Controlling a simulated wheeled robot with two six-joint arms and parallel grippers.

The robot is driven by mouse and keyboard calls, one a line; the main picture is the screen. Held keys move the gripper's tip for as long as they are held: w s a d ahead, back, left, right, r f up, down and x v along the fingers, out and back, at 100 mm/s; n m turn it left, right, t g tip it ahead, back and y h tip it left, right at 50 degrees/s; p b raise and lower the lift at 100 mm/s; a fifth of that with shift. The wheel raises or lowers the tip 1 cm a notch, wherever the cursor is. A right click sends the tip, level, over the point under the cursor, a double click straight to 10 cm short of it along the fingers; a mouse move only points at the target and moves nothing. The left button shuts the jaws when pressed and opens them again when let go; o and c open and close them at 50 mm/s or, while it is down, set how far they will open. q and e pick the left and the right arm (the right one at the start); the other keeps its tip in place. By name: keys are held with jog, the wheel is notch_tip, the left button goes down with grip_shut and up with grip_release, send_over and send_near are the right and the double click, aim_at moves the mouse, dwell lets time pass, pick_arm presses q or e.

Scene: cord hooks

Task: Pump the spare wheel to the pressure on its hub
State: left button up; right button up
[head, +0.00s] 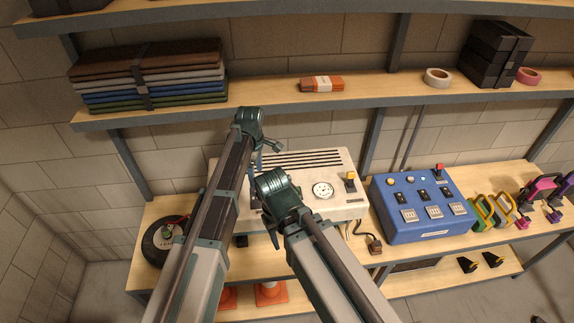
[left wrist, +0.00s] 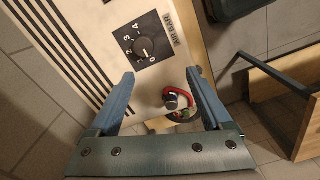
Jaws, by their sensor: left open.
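The spare wheel (head: 149,246), with a black tyre, lies at the left end of the bench, partly behind my left arm. A red part (head: 176,219) shows over its hub; no pressure figure is readable. The cream pump box (head: 290,160) has a round gauge (head: 323,190) and a yellow switch (head: 350,178). In the left wrist view its black dial (left wrist: 143,46) is marked AIR BAR; the pointer appears near 0. My left gripper (left wrist: 163,85) is open, with a dark round knob and red loop (left wrist: 177,99) seen between its fingers.
A blue switch box (head: 420,205) stands right of the pump, with a cable and plug (head: 374,244) between. Coloured clamps (head: 492,212) sit farther right. The shelf (head: 270,100) above holds folded cloths (head: 150,75). Orange cones (head: 270,293) stand below.

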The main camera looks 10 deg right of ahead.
pick_arm(q)
jog(key=shift+n, duration=0.4)
jog(key=w+f+b, duration=0.1)
jog(key=f+b, duration=0.3)
jog(key=d+f+b, duration=0.1)
jog(key=f+b, duration=0.3)
jog(key=b, duration=0.1)
jog(key=w+d+f+b, duration=0.1)
jog(key=f+b, duration=0.3)
jog(key=shift+w+f+b, duration=0.3)
jog(key=shift+w+f, duration=0.05)
jog(key=shift+f, duration=0.05)
pick_arm(e)
notch_tip(320, 180, down, 13)
jog(key=w+d, duration=0.1)
jog(key=shift+w+d+r, duration=0.15)
jog(key=shift+d, duration=0.05)
pick_arm(q)
grip_shut()
